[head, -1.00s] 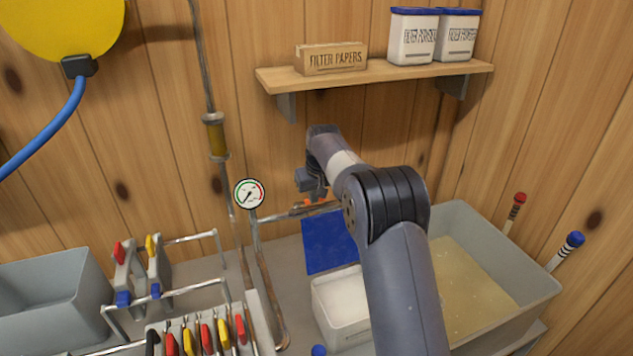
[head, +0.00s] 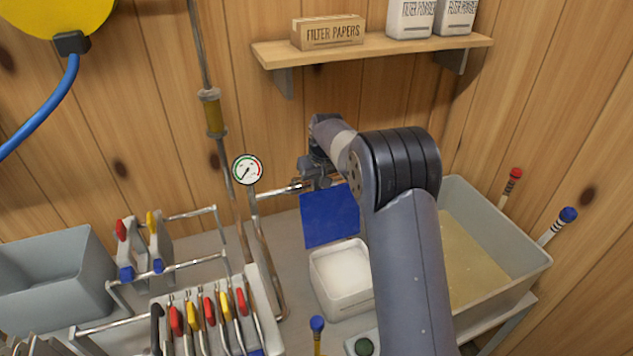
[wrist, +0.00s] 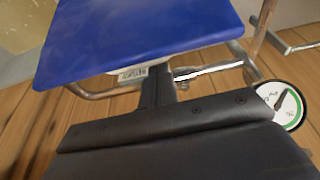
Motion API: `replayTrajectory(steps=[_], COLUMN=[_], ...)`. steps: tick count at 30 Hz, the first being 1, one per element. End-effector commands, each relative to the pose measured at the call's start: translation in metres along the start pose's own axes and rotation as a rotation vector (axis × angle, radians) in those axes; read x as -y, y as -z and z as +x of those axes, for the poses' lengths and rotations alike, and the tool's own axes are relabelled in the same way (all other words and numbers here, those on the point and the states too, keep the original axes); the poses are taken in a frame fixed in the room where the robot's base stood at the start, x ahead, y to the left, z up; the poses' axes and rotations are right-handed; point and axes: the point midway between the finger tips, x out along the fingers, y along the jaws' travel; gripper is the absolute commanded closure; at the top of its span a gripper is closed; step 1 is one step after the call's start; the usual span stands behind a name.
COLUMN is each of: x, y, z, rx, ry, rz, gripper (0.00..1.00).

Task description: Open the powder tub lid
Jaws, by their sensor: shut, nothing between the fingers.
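The powder tub (head: 318,290) is a white open box with white powder in it, left of my arm in the head view. Its blue lid (head: 329,218) stands raised at the tub's back edge, so the tub is open. In the wrist view the lid (wrist: 135,32) fills the upper middle. My gripper (wrist: 158,85) is shut and empty, with its tips close to the lid's near edge; I cannot tell whether they touch. In the head view the gripper is behind the top of the lid, mostly hidden by my wrist.
A grey basin (head: 520,262) of tan liquid stands right of my arm. A pressure gauge (head: 248,169) and pipes are left of the lid. A valve rack (head: 205,320) with coloured handles is front left. A shelf (head: 385,46) with filter papers (head: 328,32) hangs above.

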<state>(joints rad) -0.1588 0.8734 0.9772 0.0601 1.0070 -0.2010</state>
Motion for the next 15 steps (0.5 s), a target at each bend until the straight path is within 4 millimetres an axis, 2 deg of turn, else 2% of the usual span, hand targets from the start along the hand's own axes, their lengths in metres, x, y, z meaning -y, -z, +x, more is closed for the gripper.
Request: replayTrajectory(steps=[7,15], x=[0.000,0.001], y=[-0.008,-0.024], z=[-0.001,-0.018], rx=[-0.048,-0.102], ry=[0.000,-0.002], rz=[0.001,-0.001], gripper=[1.00,1.00])
